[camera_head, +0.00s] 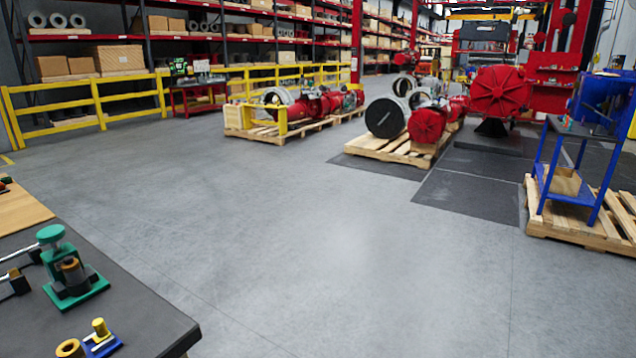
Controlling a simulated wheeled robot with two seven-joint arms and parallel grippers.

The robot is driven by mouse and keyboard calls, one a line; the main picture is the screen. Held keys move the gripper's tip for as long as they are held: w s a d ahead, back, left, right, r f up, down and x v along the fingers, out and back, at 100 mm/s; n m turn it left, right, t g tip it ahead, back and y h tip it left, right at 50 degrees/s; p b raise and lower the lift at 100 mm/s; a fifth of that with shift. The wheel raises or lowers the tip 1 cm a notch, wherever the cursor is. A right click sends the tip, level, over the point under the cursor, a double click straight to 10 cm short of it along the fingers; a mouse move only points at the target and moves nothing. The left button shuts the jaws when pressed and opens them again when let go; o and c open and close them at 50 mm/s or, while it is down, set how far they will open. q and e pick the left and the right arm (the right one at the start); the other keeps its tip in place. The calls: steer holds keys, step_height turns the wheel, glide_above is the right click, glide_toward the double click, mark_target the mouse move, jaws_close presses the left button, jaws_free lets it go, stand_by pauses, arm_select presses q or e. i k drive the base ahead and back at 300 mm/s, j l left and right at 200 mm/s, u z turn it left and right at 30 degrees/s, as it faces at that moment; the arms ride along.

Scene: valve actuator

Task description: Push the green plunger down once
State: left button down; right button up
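A green press stands upright on the dark table at the lower left. Its green plunger (50,234) has a round knob on top and sits raised above the green body. The press has a flat green base (84,290), with a bronze and grey cylindrical part (73,272) at its front. My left gripper (27,269) comes in from the left edge, just left of the press. Its two black-tipped fingers are apart with nothing seen between them. I cannot tell whether a fingertip touches the press. My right gripper is not in view.
On the dark table (140,318), a yellow part on a blue base (101,338) and a brass ring (70,348) lie in front of the press. A wooden board (20,208) lies behind. Grey floor beyond the table is clear.

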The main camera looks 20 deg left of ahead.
mark_target(52, 235)
steer(key=i+u, duration=0.4)
steer(key=i+l+u, duration=0.1)
steer(key=i+u, duration=0.25)
steer(key=i+l+u, duration=0.25)
steer(key=u, duration=0.15)
steer(key=i+u, duration=0.2)
steer(key=u, duration=0.25)
steer(key=i+l+u, duration=0.15)
steer(key=u, duration=0.35)
steer(key=i+l+u, duration=0.2)
steer(key=u, duration=0.25)
steer(key=i+l+u, duration=0.2)
steer(key=u, duration=0.25)
steer(key=i+l+u, duration=0.1)
steer(key=l+u, duration=0.2)
steer(key=u, duration=0.15)
steer(key=i+l+u, duration=0.15)
steer(key=l+u, duration=0.15)
steer(key=i+l+u, duration=0.1)
steer(key=l+u, duration=0.2)
steer(key=l, duration=0.2)
